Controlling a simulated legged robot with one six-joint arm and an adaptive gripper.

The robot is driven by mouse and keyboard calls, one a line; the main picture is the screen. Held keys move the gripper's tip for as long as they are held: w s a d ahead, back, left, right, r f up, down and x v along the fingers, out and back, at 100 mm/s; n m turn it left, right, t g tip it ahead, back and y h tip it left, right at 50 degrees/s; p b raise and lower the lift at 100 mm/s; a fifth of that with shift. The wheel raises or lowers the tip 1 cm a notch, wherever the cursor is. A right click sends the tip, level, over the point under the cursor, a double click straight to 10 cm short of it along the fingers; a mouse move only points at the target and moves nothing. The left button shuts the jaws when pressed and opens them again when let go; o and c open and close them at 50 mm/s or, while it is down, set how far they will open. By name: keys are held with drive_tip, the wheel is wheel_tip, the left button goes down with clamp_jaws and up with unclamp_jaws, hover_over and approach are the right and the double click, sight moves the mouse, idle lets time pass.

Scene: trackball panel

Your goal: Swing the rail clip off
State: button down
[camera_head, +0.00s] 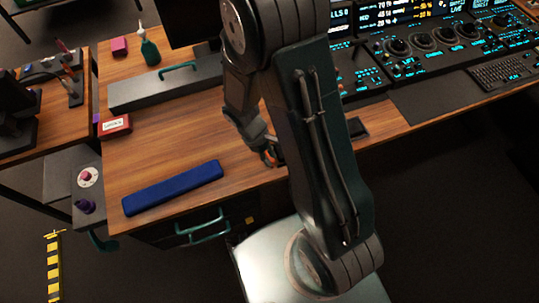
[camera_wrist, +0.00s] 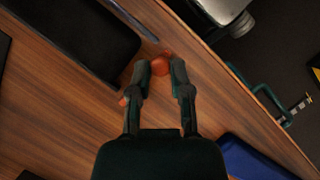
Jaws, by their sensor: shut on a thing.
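My gripper (camera_wrist: 160,68) is shut on a small orange-red rounded piece (camera_wrist: 160,66), seen between its fingertips in the wrist view; this looks like the rail clip. Another bit of orange shows at the left finger (camera_wrist: 123,101). A thin grey metal strip (camera_wrist: 133,20) runs beside the dark pad and ends just short of the fingertips. In the head view my gripper (camera_head: 271,156) is low over the wooden desk, near its front edge, with a little orange at its tips. My arm hides part of this area, and the clip's full shape cannot be made out.
A blue bar (camera_head: 172,187) lies on the desk (camera_head: 150,150) left of my gripper. A grey box with a teal handle (camera_head: 165,88), a red labelled box (camera_head: 115,126) and a green bottle (camera_head: 149,50) stand farther back. Consoles fill the right. Bare wood lies between.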

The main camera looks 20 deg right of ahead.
drive_tip(key=m, duration=0.1)
drive_tip(key=a+m+y, duration=0.1)
drive_tip(key=a+m, duration=0.1)
drive_tip(key=m, duration=0.1)
drive_tip(key=shift+w+a+g, duration=0.2)
drive_tip(key=shift+w+g, duration=0.1)
drive_tip(key=shift+g, duration=0.1)
drive_tip(key=a+m+y, duration=0.1)
drive_tip(key=m, duration=0.1)
drive_tip(key=w+m, duration=0.1)
drive_tip(key=shift+w+a+f+m+y, duration=0.1)
drive_tip(key=shift+a+m+y, duration=0.25)
drive_tip(key=shift+m+y, duration=0.05)
drive_tip(key=m, duration=0.1)
drive_tip(key=w+a+m+y, duration=0.1)
drive_tip(key=m, duration=0.1)
drive_tip(key=shift+w+a+m+y, duration=0.1)
drive_tip(key=shift+w+m+y, duration=0.2)
drive_tip(key=shift+w+a+m+y, duration=0.2)
drive_tip(key=shift+w+m+y, duration=0.15)
drive_tip(key=shift+w+m, duration=0.45)
drive_tip(key=shift+w+a+m+y, duration=0.15)
drive_tip(key=shift+w+m+y, duration=0.2)
drive_tip(key=shift+m, duration=0.85)
drive_tip(key=c, duration=0.5)
unclamp_jaws()
drive_tip(key=shift+w+a, duration=0.1)
drive_tip(key=shift+c, duration=0.2)
drive_tip(key=v, duration=1.2)
